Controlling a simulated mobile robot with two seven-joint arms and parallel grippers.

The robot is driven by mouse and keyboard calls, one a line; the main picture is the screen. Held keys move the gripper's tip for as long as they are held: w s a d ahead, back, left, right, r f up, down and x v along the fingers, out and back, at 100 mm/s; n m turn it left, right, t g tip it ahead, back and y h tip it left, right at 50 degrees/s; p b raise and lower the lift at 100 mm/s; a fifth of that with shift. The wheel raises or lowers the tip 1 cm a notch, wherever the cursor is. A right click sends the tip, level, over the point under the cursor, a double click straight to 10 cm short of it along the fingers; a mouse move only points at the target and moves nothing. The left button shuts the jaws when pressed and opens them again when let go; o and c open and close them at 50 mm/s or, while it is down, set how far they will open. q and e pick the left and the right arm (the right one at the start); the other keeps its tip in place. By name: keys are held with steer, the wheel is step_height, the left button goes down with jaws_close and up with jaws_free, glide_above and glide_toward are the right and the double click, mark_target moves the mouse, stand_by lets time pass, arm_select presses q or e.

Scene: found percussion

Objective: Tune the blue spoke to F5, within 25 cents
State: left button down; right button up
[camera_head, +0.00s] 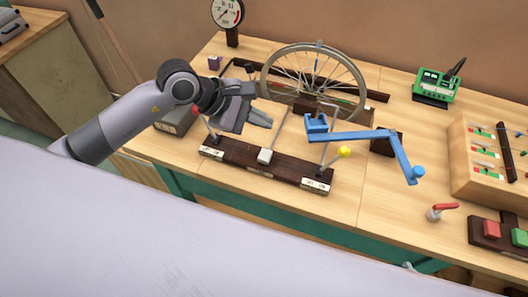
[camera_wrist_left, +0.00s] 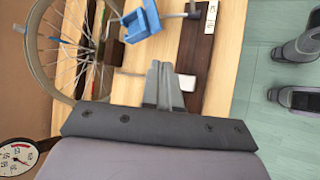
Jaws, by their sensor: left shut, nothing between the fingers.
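A spoked wheel (camera_head: 356,74) stands upright at the back of the bench; it also shows in the left wrist view (camera_wrist_left: 37,55). A small blue mark at its top rim (camera_head: 319,44) seems to belong to the blue spoke, whose full length I cannot make out. A blue crank-shaped tool (camera_head: 372,134) with a square block end is at the wheel's front right; its block shows in the left wrist view (camera_wrist_left: 141,20). My left gripper (camera_head: 268,121) is shut and empty, in front of the wheel and left of the blue tool. My right gripper is not in view.
A round dial (camera_head: 227,12) stands at back left. A green device (camera_head: 436,88) and a wooden rack (camera_head: 460,165) are at right. Bare bench lies between them.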

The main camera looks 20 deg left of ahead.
arm_select(q)
steer(key=shift+f, duration=0.1)
steer(key=b, duration=0.5)
glide_above(261, 156)
step_height(261, 156, down, 8)
steer(key=shift+r, duration=0.15)
steer(key=shift+f+b, duration=0.4)
steer(key=shift+f, duration=0.1)
stand_by(1.3)
steer(key=shift+f+b, duration=0.4)
steer(key=shift+b, duration=0.15)
steer(key=shift+f+b, duration=0.55)
steer(key=shift+b, duration=0.1)
stand_by(0.5)
steer(key=shift+r, duration=0.1)
stand_by(0.3)
steer(key=shift+r+p, duration=0.55)
steer(key=shift+r, duration=0.3)
